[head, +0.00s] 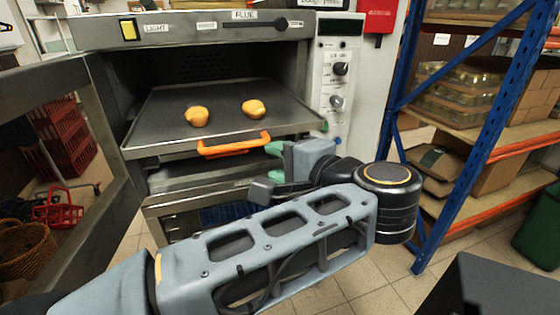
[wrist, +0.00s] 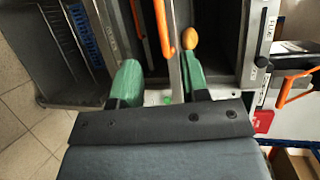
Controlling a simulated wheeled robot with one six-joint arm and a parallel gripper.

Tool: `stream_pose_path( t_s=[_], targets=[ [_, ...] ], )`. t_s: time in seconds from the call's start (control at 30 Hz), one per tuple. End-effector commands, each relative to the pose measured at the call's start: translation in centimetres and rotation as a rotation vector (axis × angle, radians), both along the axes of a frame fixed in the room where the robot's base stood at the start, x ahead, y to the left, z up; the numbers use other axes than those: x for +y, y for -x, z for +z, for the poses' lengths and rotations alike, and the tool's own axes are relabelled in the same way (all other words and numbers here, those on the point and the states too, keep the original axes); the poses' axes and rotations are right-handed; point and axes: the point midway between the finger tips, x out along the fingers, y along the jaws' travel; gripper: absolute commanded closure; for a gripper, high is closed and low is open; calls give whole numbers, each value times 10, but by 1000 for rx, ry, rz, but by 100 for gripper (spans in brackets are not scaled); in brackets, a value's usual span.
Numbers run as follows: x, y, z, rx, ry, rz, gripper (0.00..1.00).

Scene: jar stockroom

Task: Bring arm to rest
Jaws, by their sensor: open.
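My arm reaches across the front of the head view, with its large dark joint (head: 387,190) at the right. My gripper (head: 273,148) points at the oven, just below and right of an orange handle (head: 234,145). In the wrist view its two green fingers stand apart (wrist: 160,82), with nothing held between them. The orange handle (wrist: 163,28) shows beyond the fingertips there. The handle sits on the front edge of a dark tray (head: 215,110) that juts from the open oven. Part of the gripper is hidden behind my arm in the head view.
Two golden buns, one left (head: 197,116) and one right (head: 254,108), lie on the tray. The oven door (head: 95,125) stands open at the left. A blue rack post (head: 470,140) with loaded shelves stands at the right. A red basket (head: 57,210) is at the far left.

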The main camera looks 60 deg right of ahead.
Motion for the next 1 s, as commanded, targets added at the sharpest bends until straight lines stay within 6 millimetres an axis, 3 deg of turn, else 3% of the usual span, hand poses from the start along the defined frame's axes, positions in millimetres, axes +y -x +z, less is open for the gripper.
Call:
stream_pose_path(
  t_s=[0.57,0.77,1.0],
  targets=[
    [-2,-8,-6,26,-38,37,59],
    [-4,-46,-41,188,-184,204,59],
    [21,-101,-102,561,-251,484,59]
  ],
)
